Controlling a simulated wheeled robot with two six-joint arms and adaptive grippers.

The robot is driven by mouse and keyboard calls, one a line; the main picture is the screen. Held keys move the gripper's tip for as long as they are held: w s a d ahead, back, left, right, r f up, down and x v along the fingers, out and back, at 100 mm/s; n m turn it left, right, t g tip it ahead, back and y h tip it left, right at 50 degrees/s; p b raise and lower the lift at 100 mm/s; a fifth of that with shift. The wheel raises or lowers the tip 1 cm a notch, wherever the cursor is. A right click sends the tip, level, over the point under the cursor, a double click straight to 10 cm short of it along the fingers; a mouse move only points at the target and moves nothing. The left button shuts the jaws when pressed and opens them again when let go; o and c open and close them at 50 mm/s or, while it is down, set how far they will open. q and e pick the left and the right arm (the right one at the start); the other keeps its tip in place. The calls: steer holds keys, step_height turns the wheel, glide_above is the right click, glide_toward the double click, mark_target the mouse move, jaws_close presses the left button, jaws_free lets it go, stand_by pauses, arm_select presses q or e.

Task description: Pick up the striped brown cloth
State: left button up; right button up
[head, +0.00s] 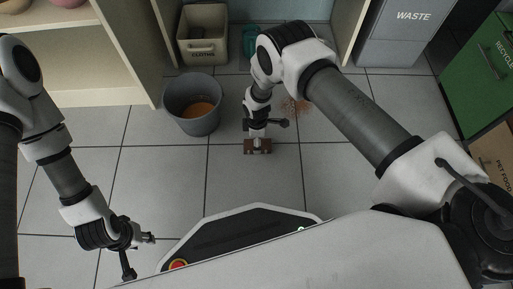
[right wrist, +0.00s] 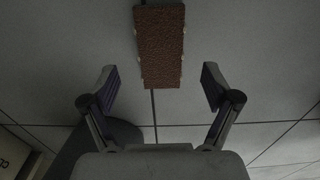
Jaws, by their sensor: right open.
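The brown cloth (head: 249,147) lies on the tiled floor below my right gripper, partly hidden by it in the head view. In the right wrist view the cloth (right wrist: 160,42) is a narrow textured brown rectangle with small pale marks along its sides. My right gripper (right wrist: 158,76) is open, its two fingers wide apart on either side of the cloth's near end and not touching it. My left gripper (head: 149,238) is at the lower left over bare floor, away from the cloth; its jaw opening is not clear.
A grey bucket (head: 193,112) with orange contents stands left of my right arm. A beige bin (head: 204,47) is behind it, and a shelf (head: 105,60) is at the upper left. A grey waste bin (head: 402,42) and green cabinet (head: 487,75) stand right. Reddish-brown crumbs (head: 296,106) lie on the floor.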

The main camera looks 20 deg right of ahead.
step_height(320, 180, down, 5)
steer(key=b, duration=0.3)
steer(key=shift+r, duration=0.35)
steer(key=shift+s, duration=0.1)
steer(key=c, duration=1.2)
steer(key=shift+c, duration=0.2)
step_height(320, 180, up, 10)
steer(key=p, duration=0.6)
steer(key=shift+p, duration=0.4)
steer(key=shift+o, duration=0.7)
